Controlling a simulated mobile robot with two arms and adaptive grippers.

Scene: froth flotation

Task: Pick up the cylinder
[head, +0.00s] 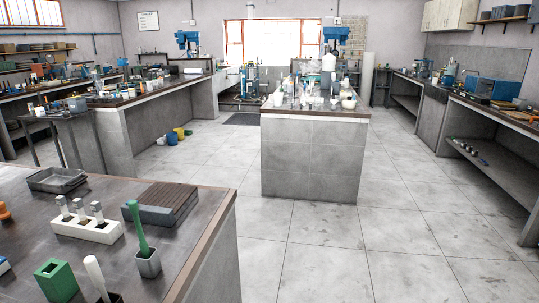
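Neither of my grippers shows in the head view. I cannot tell for certain which thing is the cylinder. The middle bench (312,160) carries crowded glassware and containers, too small to tell apart, among them a white container (278,98) near its front left edge and a large white bottle (328,63) further back. The near table (190,238) at the lower left holds a grey cup (149,264) with a green-handled tool (138,228) standing in it, and a white rack (88,228) with several upright metal-topped pieces.
On the near table are a dark tray (57,180), a ribbed block (161,202) and a green square holder (56,281). Cluttered benches line the left and right walls. The tiled floor (350,250) right of the near table is clear.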

